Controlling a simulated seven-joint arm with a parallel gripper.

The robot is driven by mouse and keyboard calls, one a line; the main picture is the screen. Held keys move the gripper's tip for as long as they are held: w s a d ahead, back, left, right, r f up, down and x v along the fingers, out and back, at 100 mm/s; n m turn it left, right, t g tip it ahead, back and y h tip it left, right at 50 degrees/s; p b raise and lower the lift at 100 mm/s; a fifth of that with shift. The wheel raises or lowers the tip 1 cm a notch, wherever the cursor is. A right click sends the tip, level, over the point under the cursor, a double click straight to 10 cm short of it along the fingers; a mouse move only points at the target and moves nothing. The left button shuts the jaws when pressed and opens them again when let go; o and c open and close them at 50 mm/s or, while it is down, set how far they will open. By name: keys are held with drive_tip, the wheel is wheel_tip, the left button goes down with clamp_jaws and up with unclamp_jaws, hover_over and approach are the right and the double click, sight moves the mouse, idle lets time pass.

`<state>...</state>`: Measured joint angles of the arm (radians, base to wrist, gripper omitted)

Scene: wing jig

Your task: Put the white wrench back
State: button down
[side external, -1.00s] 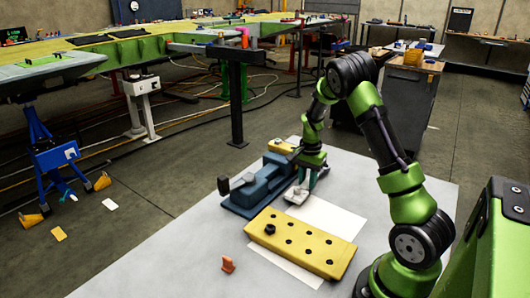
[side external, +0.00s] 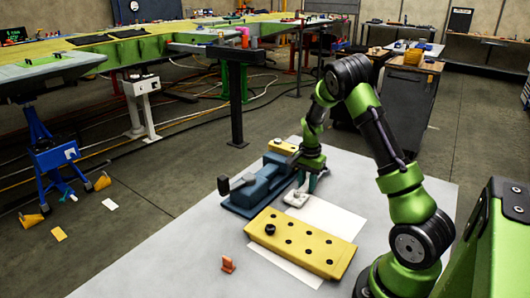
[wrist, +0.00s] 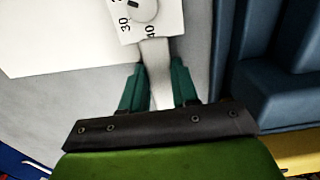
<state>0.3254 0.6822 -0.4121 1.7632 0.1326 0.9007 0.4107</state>
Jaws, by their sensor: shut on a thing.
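The white wrench (wrist: 155,60) shows in the wrist view as a pale shaft running down between my teal fingers. In the side view a small white part of it (side external: 295,198) shows just below and left of my gripper (side external: 308,182), by the blue fixture. My gripper (wrist: 158,88) is shut on the shaft. Its far end meets a white plate with the printed numbers 30 and 40 (wrist: 148,18), cut by the top edge of the wrist view. I cannot tell whether the wrench touches the surface below.
A blue vise-like fixture (side external: 258,187) stands close left of my gripper. A yellow block with holes (side external: 300,243) lies in front, partly over a white sheet (side external: 335,218). A small orange piece (side external: 228,264) sits near the front. The grey tabletop (side external: 165,265) is clear at the left front.

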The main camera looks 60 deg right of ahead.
drive_tip(key=shift+f, duration=0.1)
drive_tip(key=c, duration=0.8)
unclamp_jaws()
wheel_tip(320, 180, up, 17)
drive_tip(key=shift+f, duration=0.1)
drive_tip(key=s+a+r+n+t, duration=0.2)
drive_tip(key=s+a+n, duration=0.1)
drive_tip(key=a, duration=0.6)
drive_tip(key=s+a+r+n+t+y, duration=0.1)
drive_tip(key=s+a+n, duration=0.3)
drive_tip(key=a, duration=0.6)
drive_tip(key=s+a+r+n+t+y, duration=0.1)
drive_tip(key=s+a+r+n+t, duration=0.3)
drive_tip(key=a+n, duration=0.3)
drive_tip(key=shift+s+a+r, duration=0.1)
drive_tip(key=shift+s+a, duration=0.1)
drive_tip(key=shift+a, duration=1.5)
